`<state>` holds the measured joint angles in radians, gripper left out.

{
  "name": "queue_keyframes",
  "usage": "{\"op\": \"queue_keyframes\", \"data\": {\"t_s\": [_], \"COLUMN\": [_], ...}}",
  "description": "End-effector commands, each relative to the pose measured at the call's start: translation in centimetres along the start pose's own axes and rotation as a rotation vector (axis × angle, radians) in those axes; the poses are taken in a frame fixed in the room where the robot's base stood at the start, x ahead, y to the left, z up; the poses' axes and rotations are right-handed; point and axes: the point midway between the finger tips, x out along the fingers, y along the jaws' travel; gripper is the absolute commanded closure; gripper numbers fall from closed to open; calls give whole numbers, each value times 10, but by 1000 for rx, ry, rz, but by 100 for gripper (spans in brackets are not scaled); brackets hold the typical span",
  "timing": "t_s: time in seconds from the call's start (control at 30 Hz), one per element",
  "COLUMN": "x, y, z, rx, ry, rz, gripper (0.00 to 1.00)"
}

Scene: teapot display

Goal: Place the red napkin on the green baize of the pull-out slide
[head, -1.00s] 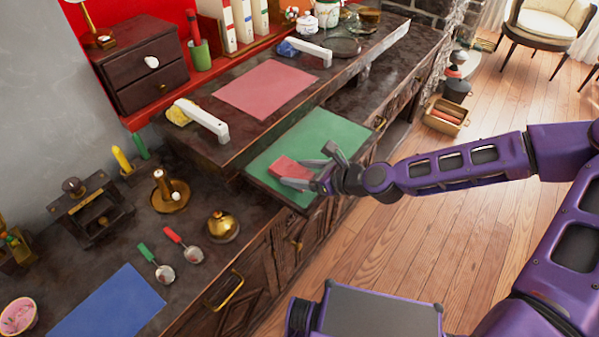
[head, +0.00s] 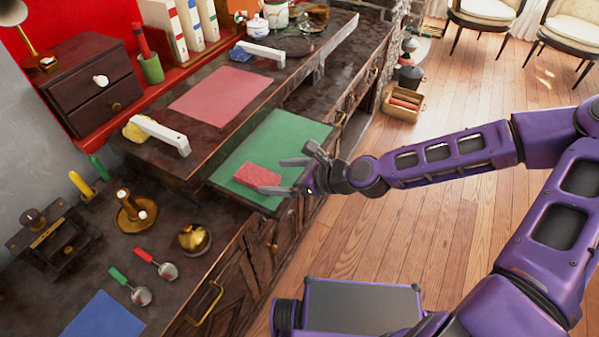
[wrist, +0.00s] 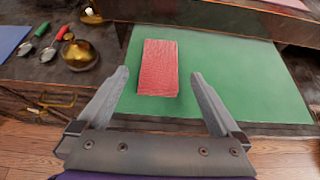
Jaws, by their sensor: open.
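The red napkin (head: 257,175), a folded textured rectangle, lies on the green baize (head: 283,143) of the pull-out slide, near its front left part. In the wrist view the napkin (wrist: 158,68) lies flat on the green baize (wrist: 235,85), with green around it. My gripper (head: 282,176) is open and empty at the slide's front edge. In the wrist view its two fingers (wrist: 158,75) stand wide apart, on the near side of the napkin, and do not touch it.
A raised shelf with a pink mat (head: 221,88) and white handles (head: 160,134) stands behind the slide. Left on the lower counter are a brass bell (head: 194,238), red and green handled spoons (head: 155,262) and a blue mat (head: 103,316). Open wooden floor lies right.

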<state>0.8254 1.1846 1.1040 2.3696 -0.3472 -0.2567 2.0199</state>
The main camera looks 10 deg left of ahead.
Motion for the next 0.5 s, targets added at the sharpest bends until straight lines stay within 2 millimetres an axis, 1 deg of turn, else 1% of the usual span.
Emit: {"op": "queue_keyframes", "data": {"t_s": [0.03,0.2,0.33,0.5], "x": [-12,-41,-58,-70], "y": [-1,-1,-1,0], "z": [1,1,1,0], "rx": [4,4,3,1], "ry": [0,0,0,0], "rz": [-3,-4,-3,-1], "gripper": [0,0,0,0]}}
